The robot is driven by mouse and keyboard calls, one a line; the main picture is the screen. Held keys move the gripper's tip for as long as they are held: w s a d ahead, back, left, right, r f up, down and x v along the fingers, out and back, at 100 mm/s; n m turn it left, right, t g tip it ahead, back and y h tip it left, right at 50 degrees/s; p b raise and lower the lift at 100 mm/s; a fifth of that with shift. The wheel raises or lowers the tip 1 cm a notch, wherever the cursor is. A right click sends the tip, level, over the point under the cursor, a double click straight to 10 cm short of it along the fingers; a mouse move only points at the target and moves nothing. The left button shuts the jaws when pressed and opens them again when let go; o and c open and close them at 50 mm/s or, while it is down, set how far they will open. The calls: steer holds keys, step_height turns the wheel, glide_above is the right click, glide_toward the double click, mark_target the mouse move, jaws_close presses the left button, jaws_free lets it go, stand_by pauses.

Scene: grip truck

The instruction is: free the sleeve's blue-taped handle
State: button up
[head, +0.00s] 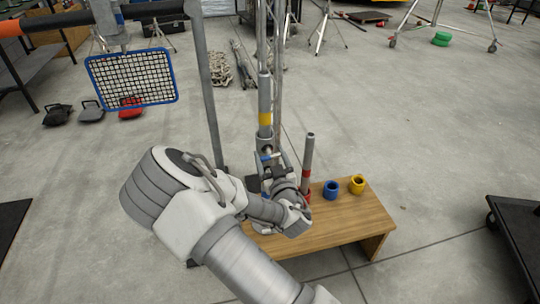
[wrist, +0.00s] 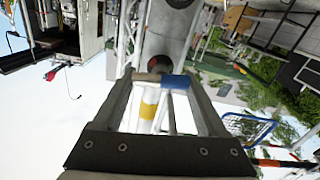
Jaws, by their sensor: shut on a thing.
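A grey metal pole with a yellow band (head: 265,118) stands upright behind my arm. Its yellow band also shows between my fingers in the wrist view (wrist: 149,103). Just below the band in the head view is the metal sleeve (head: 265,141), with a small patch of blue tape at its lower end. The blue-taped handle (wrist: 175,82) lies crosswise between my fingertips in the wrist view, grey at its left end. My gripper (wrist: 161,80) is shut on this handle. In the head view my wrist hides much of the sleeve's lower part.
A wooden bench (head: 350,222) stands under my wrist. On it are a grey post with red bands (head: 308,160), a blue cup (head: 331,190) and a yellow cup (head: 357,185). A blue-framed net (head: 132,80) hangs at left. A dark cart (head: 518,235) stands at right. Floor between is open.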

steer(key=shift+n, duration=0.4)
steer(key=n, duration=0.2)
steer(key=shift+a+n, duration=0.1)
steer(key=shift+n, duration=0.3)
steer(key=n, duration=0.3)
steer(key=shift+a+n, duration=0.1)
steer(key=shift+n, duration=0.3)
steer(key=n, duration=0.4)
steer(key=shift+a+f, duration=0.1)
steer(key=shift+f, duration=0.05)
steer(key=n, duration=0.4)
steer(key=shift+f, duration=0.1)
steer(key=n, duration=0.7)
steer(key=shift+f, duration=0.2)
steer(key=n, duration=0.4)
steer(key=shift+f+b, duration=0.1)
steer(key=shift+b, duration=0.2)
steer(key=shift+d+n, duration=0.2)
steer(key=shift+n, duration=1.6)
